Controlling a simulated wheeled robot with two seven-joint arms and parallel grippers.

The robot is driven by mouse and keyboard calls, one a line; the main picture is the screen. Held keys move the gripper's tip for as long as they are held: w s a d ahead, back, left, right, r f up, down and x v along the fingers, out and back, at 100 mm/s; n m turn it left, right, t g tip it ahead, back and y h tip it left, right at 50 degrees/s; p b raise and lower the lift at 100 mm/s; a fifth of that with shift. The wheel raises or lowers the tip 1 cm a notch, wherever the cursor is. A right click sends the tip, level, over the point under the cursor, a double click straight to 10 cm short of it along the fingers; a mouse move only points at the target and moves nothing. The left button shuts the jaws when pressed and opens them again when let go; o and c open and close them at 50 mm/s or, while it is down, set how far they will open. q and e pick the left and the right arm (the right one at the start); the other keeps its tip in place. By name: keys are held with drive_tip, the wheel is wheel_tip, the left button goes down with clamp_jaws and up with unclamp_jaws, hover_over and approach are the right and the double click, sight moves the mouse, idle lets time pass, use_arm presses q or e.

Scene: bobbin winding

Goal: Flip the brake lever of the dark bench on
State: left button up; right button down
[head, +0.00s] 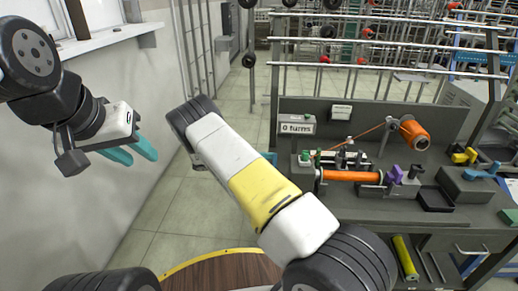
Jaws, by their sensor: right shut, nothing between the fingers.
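The dark bench (345,205) stands at the right with a label box (297,125) on its back panel. On it are an orange roller (350,176), purple lever-like parts (394,176) at its right end, and a small green part (305,156) at its left end. A blue handle (482,172) sits on a dark block further right. I cannot tell which part is the brake lever. My left gripper (130,152) is open and empty, far left of the bench. My right gripper is mostly hidden behind my right forearm; a teal fingertip (268,157) shows beside the bench's left edge.
Metal racks (390,66) rise behind. A round wooden top (220,272) is at the bottom. Floor is clear left of the bench.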

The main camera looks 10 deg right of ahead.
drive_tip(key=shift+s+a+r, duration=0.1)
drive_tip(key=shift+s+r, duration=0.05)
drive_tip(key=shift+s, duration=0.25)
